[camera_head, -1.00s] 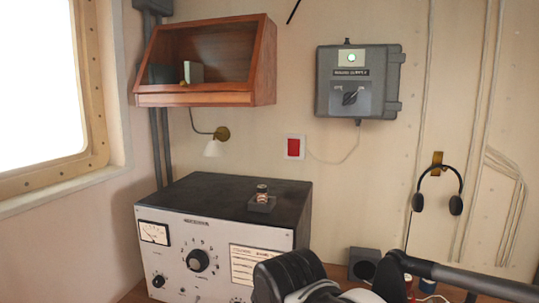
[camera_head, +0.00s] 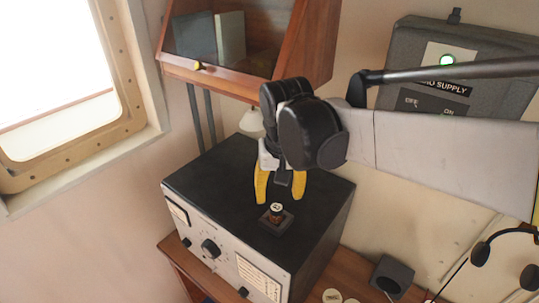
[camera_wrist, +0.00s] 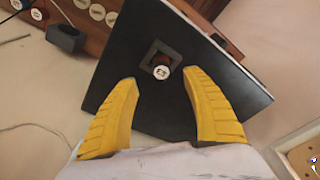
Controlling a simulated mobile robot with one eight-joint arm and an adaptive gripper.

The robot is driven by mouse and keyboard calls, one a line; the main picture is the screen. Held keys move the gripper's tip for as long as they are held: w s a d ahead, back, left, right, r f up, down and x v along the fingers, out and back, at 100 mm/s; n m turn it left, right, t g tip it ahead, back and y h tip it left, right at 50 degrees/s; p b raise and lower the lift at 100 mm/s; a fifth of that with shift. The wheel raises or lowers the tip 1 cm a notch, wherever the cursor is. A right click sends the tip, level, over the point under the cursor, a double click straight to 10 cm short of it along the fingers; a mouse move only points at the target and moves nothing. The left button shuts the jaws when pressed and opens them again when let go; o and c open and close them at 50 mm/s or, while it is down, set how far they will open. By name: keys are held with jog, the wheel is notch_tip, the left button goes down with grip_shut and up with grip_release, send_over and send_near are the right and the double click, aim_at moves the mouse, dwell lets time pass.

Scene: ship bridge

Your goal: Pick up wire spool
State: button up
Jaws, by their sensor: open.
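The wire spool (camera_head: 277,211) is a small upright reddish-brown cylinder with a pale top. It stands in a dark square holder (camera_head: 268,225) on the black top of the radio set (camera_head: 215,185). My gripper (camera_head: 280,190) hangs over the radio top with its yellow fingers apart, pointing down, just above and behind the spool. In the wrist view the spool (camera_wrist: 161,71) shows between and slightly beyond the two open fingertips (camera_wrist: 160,77). The fingers do not appear to touch it.
A grey supply box (camera_head: 460,75) is on the right. The radio top around the spool is clear.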

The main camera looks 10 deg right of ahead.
aim_at(277, 208)
jog(key=f, duration=0.3)
jog(key=shift+w+a, duration=0.15)
jog(key=shift+a, duration=0.1)
jog(key=f, duration=0.2)
jog(key=w+f, duration=0.1)
jog(key=f, duration=0.1)
jog(key=w+f+p, duration=0.1)
jog(key=shift+d+f, duration=0.15)
jog(key=shift+f, duration=0.25)
jog(key=shift+s, duration=0.2)
grip_shut()
